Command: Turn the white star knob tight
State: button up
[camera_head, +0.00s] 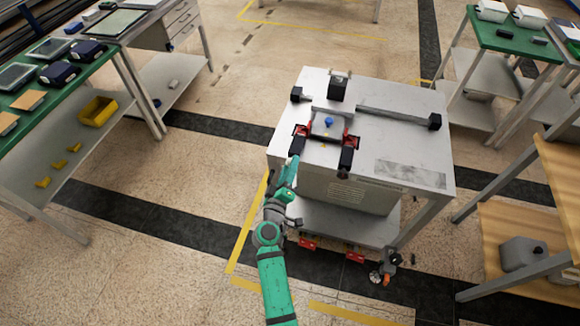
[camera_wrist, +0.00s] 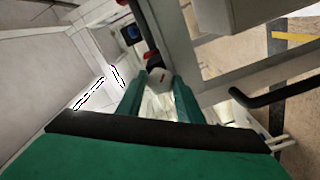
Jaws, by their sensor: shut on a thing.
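My gripper (camera_wrist: 163,82) shows in the wrist view, with its two green fingers reaching away from the camera. They are shut on the white star knob (camera_wrist: 158,77), a pale rounded piece with a small red mark between the fingertips. The knob's lobes are mostly hidden by the fingers, so its turn angle cannot be told. In the head view my green arm reaches up to the front left side of the white machine table (camera_head: 415,145). The knob and fingertips cannot be made out there.
A clamp fixture with red brackets (camera_head: 300,131) and a blue knob (camera_head: 329,122) sits on the table top. A dark handle bar (camera_wrist: 262,97) juts out at right in the wrist view. A green bench (camera_head: 75,85) stands left; open floor lies between.

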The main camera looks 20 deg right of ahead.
jog(key=shift+f+m, duration=0.1)
jog(key=shift+m, duration=4)
jog(key=shift+s, duration=0.1)
jog(key=o, duration=1.1)
jog(key=shift+c, duration=0.2)
jog(key=v, duration=1)
jog(key=shift+s+a, duration=0.25)
jog(key=shift+s, duration=0.05)
